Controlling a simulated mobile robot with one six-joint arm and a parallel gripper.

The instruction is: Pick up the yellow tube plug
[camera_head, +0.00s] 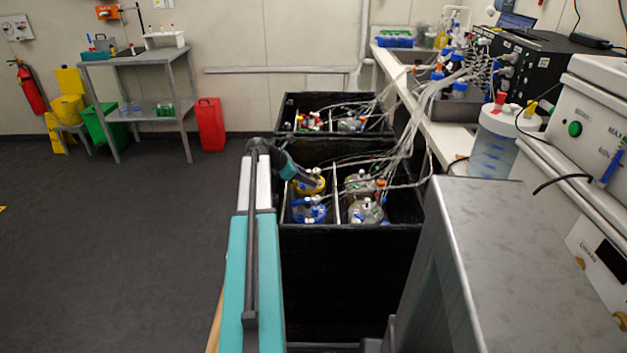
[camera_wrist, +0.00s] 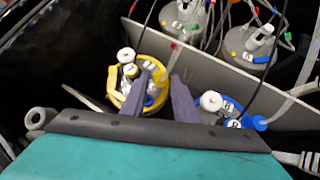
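A bottle with a yellow rim and cap (camera_wrist: 121,101) stands below my gripper in the wrist view. Its top carries white, blue and yellow fittings; which small piece is the yellow tube plug I cannot tell. My gripper (camera_wrist: 167,75) has its two purple-grey fingers apart over the right part of this bottle top, with no clear object held between them. Whether a finger touches a fitting is unclear. In the head view the yellow-topped bottle (camera_head: 317,184) sits in the black box, and my gripper (camera_head: 309,181) reaches down over it from the left.
A blue-topped bottle (camera_head: 308,212) stands just in front of the yellow one. A light divider (camera_wrist: 225,78) separates them from clear-topped bottles (camera_head: 364,212). Tubes and cables (camera_head: 400,130) run from the box to the right bench. The floor on the left is clear.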

